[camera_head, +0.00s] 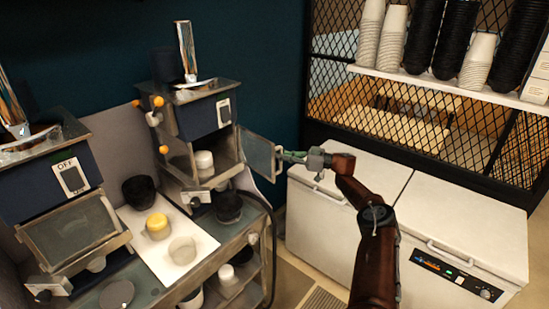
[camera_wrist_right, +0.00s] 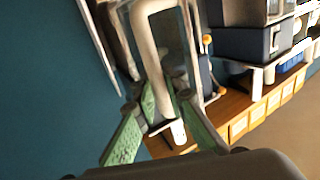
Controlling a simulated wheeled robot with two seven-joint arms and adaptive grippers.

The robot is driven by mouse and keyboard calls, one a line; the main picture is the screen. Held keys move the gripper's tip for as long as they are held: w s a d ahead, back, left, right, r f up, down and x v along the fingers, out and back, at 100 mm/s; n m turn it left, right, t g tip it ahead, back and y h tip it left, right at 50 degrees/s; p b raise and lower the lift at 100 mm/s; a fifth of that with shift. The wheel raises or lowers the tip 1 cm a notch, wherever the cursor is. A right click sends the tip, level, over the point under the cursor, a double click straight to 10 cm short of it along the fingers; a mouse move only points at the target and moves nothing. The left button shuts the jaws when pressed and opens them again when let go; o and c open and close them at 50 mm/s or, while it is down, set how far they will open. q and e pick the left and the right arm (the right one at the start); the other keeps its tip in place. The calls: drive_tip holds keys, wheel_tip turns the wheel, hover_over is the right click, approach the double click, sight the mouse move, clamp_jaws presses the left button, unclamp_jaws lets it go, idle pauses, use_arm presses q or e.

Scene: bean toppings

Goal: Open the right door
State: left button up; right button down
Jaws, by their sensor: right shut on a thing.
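The right door (camera_head: 258,152) is a small framed panel on the right machine (camera_head: 205,125). It stands swung out from the machine's front, and the compartment beside it shows open. My right gripper (camera_head: 287,156) is at the door's outer edge, shut on its handle. In the right wrist view the pale handle (camera_wrist_right: 148,48) runs down between the green fingers of my right gripper (camera_wrist_right: 164,108). The door panel (camera_wrist_right: 178,52) shows behind it. My left gripper is in neither view.
A left machine (camera_head: 75,190) marked OFF stands nearer. A white board (camera_head: 205,243) between them carries a yellow-topped cup (camera_head: 158,226), a clear cup (camera_head: 182,250) and a dark bowl (camera_head: 138,192). White chest freezers (camera_head: 465,225) stand on the right. Stacked cups (camera_head: 390,40) fill a shelf above.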

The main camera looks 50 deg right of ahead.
drive_tip(key=shift+d+f, duration=0.1)
drive_tip(key=c, duration=2)
unclamp_jaws()
drive_tip(key=shift+s, duration=0.2)
drive_tip(key=shift+c, duration=0.2)
drive_tip(key=shift+o, duration=0.3)
drive_tip(key=shift+w, duration=0.15)
drive_tip(key=v, duration=1.2)
